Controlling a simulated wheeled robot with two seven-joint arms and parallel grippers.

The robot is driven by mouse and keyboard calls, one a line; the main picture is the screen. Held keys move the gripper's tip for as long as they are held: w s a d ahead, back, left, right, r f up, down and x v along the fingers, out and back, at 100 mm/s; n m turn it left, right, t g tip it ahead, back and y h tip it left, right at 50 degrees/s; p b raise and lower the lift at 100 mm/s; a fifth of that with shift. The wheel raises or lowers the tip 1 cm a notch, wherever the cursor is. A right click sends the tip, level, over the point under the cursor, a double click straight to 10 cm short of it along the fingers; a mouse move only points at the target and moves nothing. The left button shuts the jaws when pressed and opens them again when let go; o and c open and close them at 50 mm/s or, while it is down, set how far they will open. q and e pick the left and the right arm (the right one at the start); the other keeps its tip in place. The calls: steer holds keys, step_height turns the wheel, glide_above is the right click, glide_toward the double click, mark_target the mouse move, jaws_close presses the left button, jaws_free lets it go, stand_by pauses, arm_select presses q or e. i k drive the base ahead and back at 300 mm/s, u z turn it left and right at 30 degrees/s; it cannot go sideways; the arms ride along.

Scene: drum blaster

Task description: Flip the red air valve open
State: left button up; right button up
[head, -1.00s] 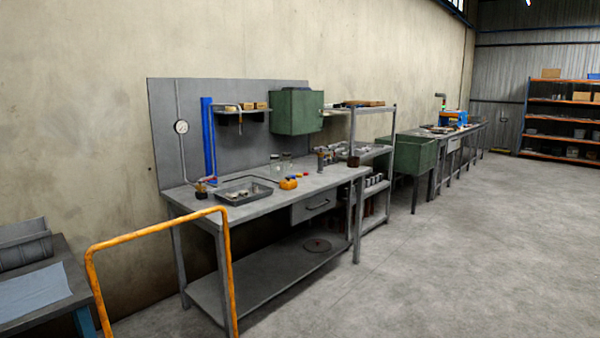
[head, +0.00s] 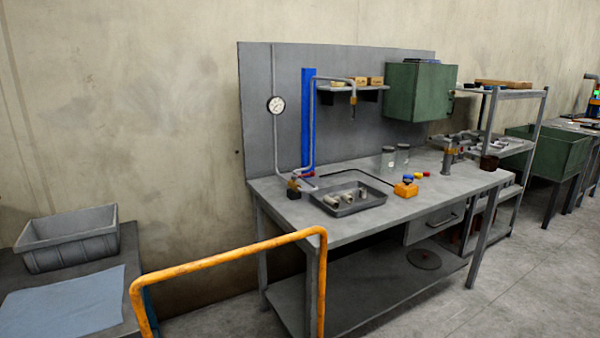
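A small red handle (head: 306,174), apparently the air valve's, shows at the back left of the grey workbench (head: 345,228). It is beside the foot of the grey air pipe (head: 313,130), close to a dark and brass-coloured fitting (head: 293,190). It is too small to tell the handle's exact angle. A round white gauge (head: 276,105) is on the pipe to the left, against the grey back panel. Neither of my grippers is in view.
An orange rail (head: 230,255) stands in front of the bench's left end. A metal tray (head: 348,208) with small parts and an orange-yellow device (head: 406,189) are on the bench. A side table with a grey bin (head: 68,240) is at left. Floor at right is clear.

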mark_target(294, 178)
steer(key=u, duration=0.05)
steer(key=k, duration=0.5)
steer(key=z, duration=1.15)
steer(key=i, duration=2.2)
steer(key=u, duration=1.25)
steer(key=i, duration=0.2)
